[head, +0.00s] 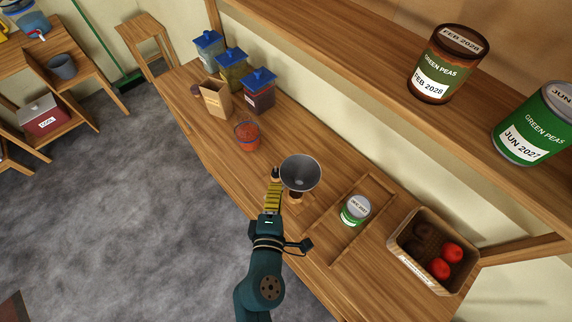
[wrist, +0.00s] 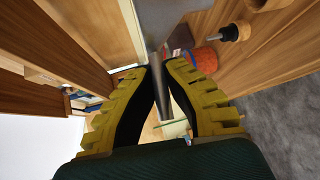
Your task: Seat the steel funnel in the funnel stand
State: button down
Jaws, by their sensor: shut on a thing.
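The steel funnel (head: 300,172) is a grey cone with its wide mouth turned up toward the head camera. My gripper (head: 276,184), with yellow fingers, is at its left side. In the wrist view the fingers are shut on a thin grey steel part of the funnel (wrist: 157,75). A small wooden piece, which looks like the funnel stand (head: 296,197), shows just below the funnel in the head view. The funnel hides most of it.
A wooden tray (head: 328,254) with a green can (head: 355,209) lies right of the funnel. A basket (head: 408,262) with red produce is farther right. A red tub (head: 247,136) and blue-lidded jars (head: 259,92) stand farther back. A shelf (head: 345,62) runs above.

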jog(key=shift+w+a+r, duration=0.15)
jog(key=shift+a+r, duration=0.05)
jog(key=shift+a, duration=0.15)
jog(key=shift+f+b, duration=0.2)
jog(key=shift+b, duration=0.35)
jog(key=shift+f+b, duration=0.25)
jog(key=shift+b, duration=0.05)
notch_tip(320, 180, down, 6)
jog(key=b, duration=0.5)
jog(key=shift+d+r, duration=0.1)
jog(key=shift+r, duration=0.1)
jog(key=shift+f+b, duration=1.7)
jog(key=shift+b, duration=0.15)
dwell(0.5)
dwell(0.4)
jog(key=c, duration=1.2)
grip_release()
jog(key=shift+o, duration=0.2)
